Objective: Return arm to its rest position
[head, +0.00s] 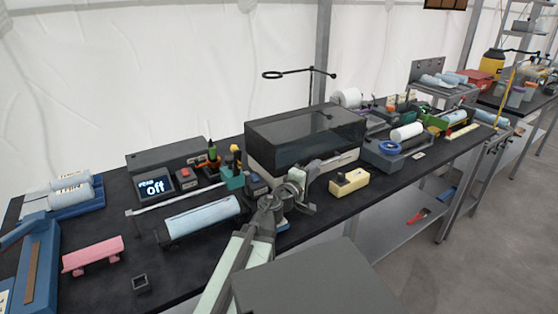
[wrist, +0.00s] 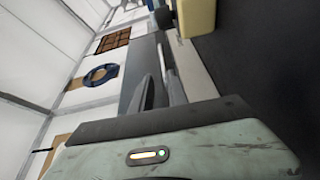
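My arm reaches up from the bottom middle of the head view, over the front edge of the black workbench (head: 110,205). My gripper (head: 308,188) is at its end, in front of the dark-lidded machine (head: 300,136) and left of a cream yellow block (head: 349,182). In the wrist view my gripper's grey fingers (wrist: 157,85) stand close together in the middle. I see nothing held between them, but the gap is not clear. The yellow block also shows at the top of the wrist view (wrist: 196,16).
A pale blue roll (head: 203,216) on a dark stand lies left of my arm. White rolls and tools crowd the right. The front edge is fairly clear.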

